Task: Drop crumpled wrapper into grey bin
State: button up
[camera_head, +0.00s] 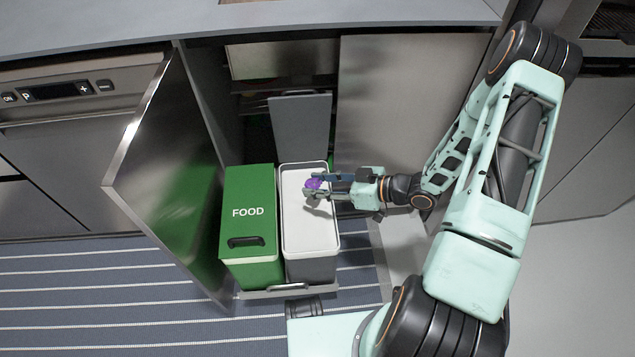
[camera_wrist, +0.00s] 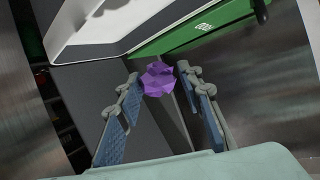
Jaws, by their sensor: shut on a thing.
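A crumpled purple wrapper (camera_head: 313,184) is held at the tips of my gripper (camera_head: 320,185). In the wrist view the wrapper (camera_wrist: 159,80) sits between the two fingertips. The grey bin (camera_head: 313,269) has a white rim and a pale inside, and it stands in the pulled-out drawer. In the head view my gripper reaches in from the right and overlaps the bin's opening. In the wrist view the bin's white rim (camera_wrist: 95,50) lies up and left of the wrapper. I cannot tell the wrapper's exact height over the rim.
A green bin (camera_head: 249,262) marked FOOD stands directly left of the grey one. A grey panel (camera_head: 301,128) stands upright behind the bins. An open metal door (camera_head: 165,180) angles out at the left. A striped runner (camera_head: 100,300) covers the floor in front.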

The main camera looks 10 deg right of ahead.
jog(key=shift+f+b, duration=0.4)
jog(key=shift+f, duration=0.55)
jog(key=o, duration=0.8)
jog(key=shift+r, duration=0.1)
jog(key=v, duration=1.2)
jog(key=shift+w, duration=0.1)
